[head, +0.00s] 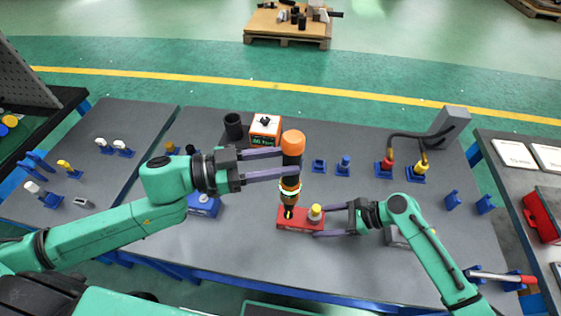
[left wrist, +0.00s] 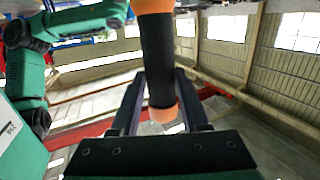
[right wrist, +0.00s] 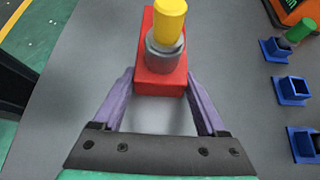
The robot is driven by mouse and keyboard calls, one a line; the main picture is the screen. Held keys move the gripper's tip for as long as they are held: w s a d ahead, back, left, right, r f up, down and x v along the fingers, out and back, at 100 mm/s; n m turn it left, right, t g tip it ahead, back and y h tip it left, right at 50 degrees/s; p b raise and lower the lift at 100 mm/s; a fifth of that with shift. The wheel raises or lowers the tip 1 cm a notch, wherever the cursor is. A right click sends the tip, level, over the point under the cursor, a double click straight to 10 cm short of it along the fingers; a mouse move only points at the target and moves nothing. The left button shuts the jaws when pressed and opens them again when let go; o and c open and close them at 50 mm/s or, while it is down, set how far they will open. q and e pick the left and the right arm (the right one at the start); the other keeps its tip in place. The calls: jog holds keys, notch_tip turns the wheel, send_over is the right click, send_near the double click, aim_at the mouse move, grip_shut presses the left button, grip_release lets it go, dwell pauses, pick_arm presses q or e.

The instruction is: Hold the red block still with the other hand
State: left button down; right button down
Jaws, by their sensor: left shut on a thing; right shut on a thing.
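The red block (head: 292,224) lies on the grey table, and a yellow-topped grey fitting (head: 315,213) stands on its right part. My right gripper (head: 322,221) is shut on the block's right end; in the right wrist view its fingers flank the red block (right wrist: 150,84). My left gripper (head: 284,163) is shut on an orange and black tool (head: 292,146), held upright. The tool's lower end is over the block's left part; I cannot tell whether it touches. The left wrist view shows the tool's black shaft (left wrist: 157,60) between the fingers.
An orange box (head: 265,128) and a black cup (head: 234,126) stand behind the left gripper. A blue block (head: 204,205) lies to the left. Small blue holders (head: 343,166) and cabled plugs (head: 386,166) are to the right.

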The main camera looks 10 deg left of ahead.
grip_release()
jog(key=v, duration=1.2)
